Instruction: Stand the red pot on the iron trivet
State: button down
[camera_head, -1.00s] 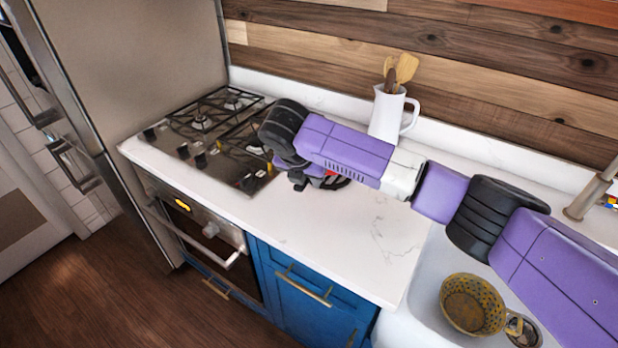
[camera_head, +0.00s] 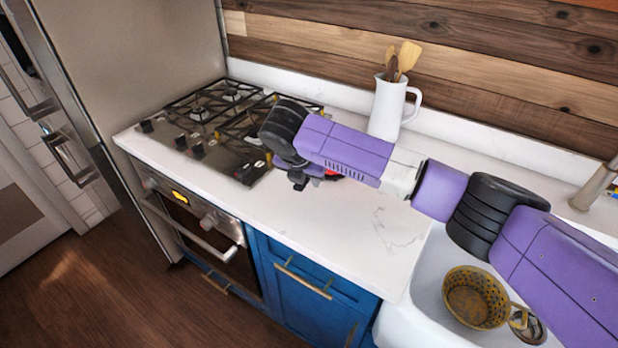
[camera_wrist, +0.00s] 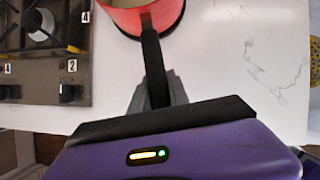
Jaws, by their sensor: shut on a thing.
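The red pot (camera_wrist: 150,14) shows in the wrist view at the top edge, cut off, with a pale inside and a black handle pointing towards me. My gripper (camera_wrist: 154,86) is shut on that handle. In the head view only a sliver of the red pot (camera_head: 333,174) shows past my purple arm, over the white counter right of the hob. My gripper (camera_head: 299,182) is mostly hidden there under the wrist. I cannot make out the iron trivet in either current view. Whether the pot touches the counter cannot be told.
A gas hob (camera_head: 205,128) with black grates lies left of the pot. A white jug (camera_head: 389,108) with wooden utensils stands behind my arm against the backsplash. A yellow patterned pan (camera_head: 477,300) sits in the white sink at right. The front counter (camera_head: 345,240) is clear.

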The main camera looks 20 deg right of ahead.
jog(key=shift+f, duration=0.15)
jog(key=c, duration=1.2)
grip_release()
jog(key=shift+o, duration=0.2)
